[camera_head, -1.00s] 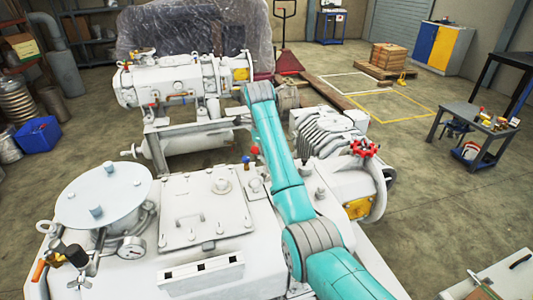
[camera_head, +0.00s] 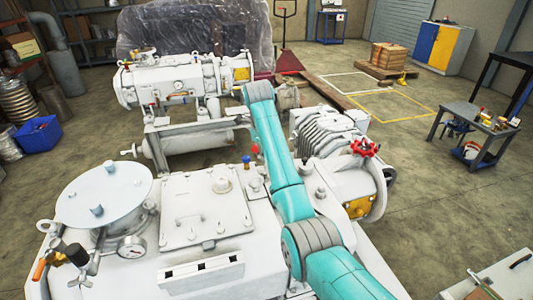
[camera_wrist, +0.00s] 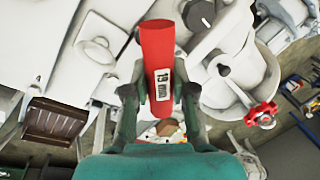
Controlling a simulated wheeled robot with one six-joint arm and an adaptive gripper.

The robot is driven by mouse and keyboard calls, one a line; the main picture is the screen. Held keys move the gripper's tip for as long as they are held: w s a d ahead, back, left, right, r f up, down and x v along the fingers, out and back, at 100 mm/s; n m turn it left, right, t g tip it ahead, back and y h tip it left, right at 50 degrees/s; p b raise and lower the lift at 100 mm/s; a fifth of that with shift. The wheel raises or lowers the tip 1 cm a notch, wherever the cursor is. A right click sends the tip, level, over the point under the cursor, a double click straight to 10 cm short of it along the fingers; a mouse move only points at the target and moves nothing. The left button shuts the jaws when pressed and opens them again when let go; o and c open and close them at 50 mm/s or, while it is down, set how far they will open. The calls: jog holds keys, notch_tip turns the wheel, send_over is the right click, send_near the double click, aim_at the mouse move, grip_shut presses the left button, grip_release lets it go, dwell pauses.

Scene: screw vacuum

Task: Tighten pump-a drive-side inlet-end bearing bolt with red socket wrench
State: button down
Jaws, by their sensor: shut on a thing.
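The red socket wrench (camera_wrist: 157,50) shows in the wrist view as a red cylinder with a white label. My gripper (camera_wrist: 157,95) is shut on it, one finger on each side. The wrench's far end points to the top of the wrist view, over white pump casing (camera_wrist: 70,60). The white pump (camera_head: 340,150) with a ribbed body and a red handwheel (camera_head: 364,147) stands in front of me. The handwheel also shows in the wrist view (camera_wrist: 262,114). I cannot make out the bearing bolt or tell whether the socket touches anything.
A second white pump unit (camera_head: 180,85) stands behind. A small grey table (camera_head: 480,120) with items stands at the right. The floor between is clear.

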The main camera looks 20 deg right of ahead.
jog(key=shift+f, duration=0.1)
jog(key=shift+w+r, duration=0.1)
jog(key=shift+r, duration=2.5)
